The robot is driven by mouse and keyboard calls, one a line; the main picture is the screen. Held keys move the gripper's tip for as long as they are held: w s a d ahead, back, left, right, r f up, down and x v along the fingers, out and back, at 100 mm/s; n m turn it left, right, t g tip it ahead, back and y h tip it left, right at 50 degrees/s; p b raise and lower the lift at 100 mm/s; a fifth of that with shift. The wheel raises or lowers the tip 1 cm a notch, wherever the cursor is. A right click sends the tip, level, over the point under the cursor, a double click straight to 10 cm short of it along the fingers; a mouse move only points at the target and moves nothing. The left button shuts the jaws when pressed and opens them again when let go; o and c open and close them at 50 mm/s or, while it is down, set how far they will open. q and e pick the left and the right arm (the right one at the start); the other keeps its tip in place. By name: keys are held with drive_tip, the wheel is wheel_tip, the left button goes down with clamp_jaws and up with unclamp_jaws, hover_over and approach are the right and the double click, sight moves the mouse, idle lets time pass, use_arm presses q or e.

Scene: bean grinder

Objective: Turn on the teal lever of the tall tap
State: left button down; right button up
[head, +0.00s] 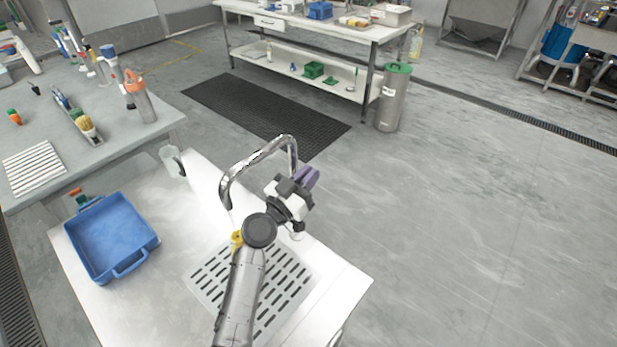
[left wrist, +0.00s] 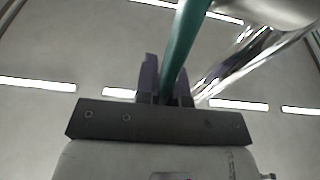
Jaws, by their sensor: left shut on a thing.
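The tall chrome tap (head: 252,163) rises at the back edge of the white sink counter in the head view. Part of its chrome body (left wrist: 255,62) fills the upper right of the left wrist view. The teal lever (left wrist: 185,38) runs down from the top of that view to between the purple fingers. My left gripper (head: 308,178) is beside the tap, to its right in the head view. In the left wrist view, my left gripper (left wrist: 166,82) is shut on the lever. The lever is hidden in the head view. My right gripper is not in view.
A blue tray (head: 112,238) lies on the counter's left part. A slotted drain plate (head: 208,278) lies below my left arm. A grey table (head: 150,128) with bottles and brushes stands at the left. Open floor lies to the right.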

use_arm(q)
drive_tip(key=c, duration=1.2)
unclamp_jaws()
drive_tip(key=shift+a, duration=0.1)
drive_tip(key=shift+p+v, duration=0.3)
drive_tip(key=shift+v, duration=3.45)
